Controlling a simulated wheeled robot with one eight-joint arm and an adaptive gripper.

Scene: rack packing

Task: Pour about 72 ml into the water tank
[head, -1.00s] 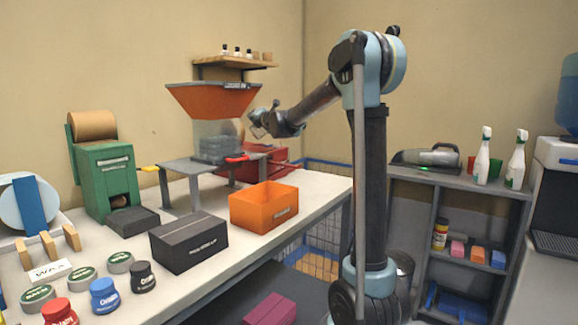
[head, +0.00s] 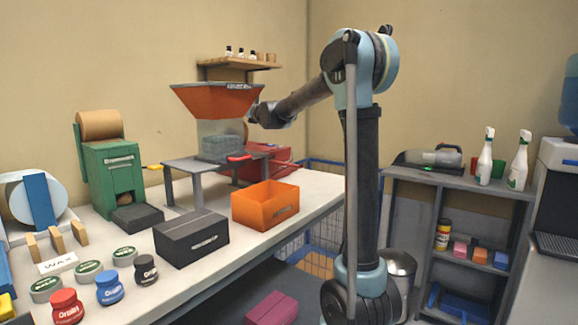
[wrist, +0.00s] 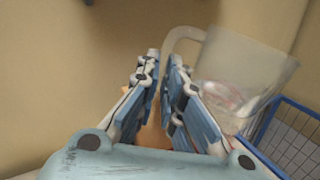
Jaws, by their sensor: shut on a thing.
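In the wrist view a clear jug (wrist: 245,72) with a pale loop handle (wrist: 183,35) is right of and beyond my fingers. Its body looks tilted, and something pale and shiny shows low inside; I cannot read a level. My gripper (wrist: 163,62) is shut on the jug at its handle; the exact contact is unclear. In the head view my gripper (head: 255,115) is beside the orange hopper (head: 215,101), partly hidden by it. I cannot make out the jug there. No vessel is clearly recognisable as the water tank.
The hopper is above a grey stand (head: 185,164) on the workbench. An orange bin (head: 265,207) and a black box (head: 190,240) are in front. A blue wire basket (wrist: 291,135) is below right of the jug. A water cooler (head: 560,165) stands far right.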

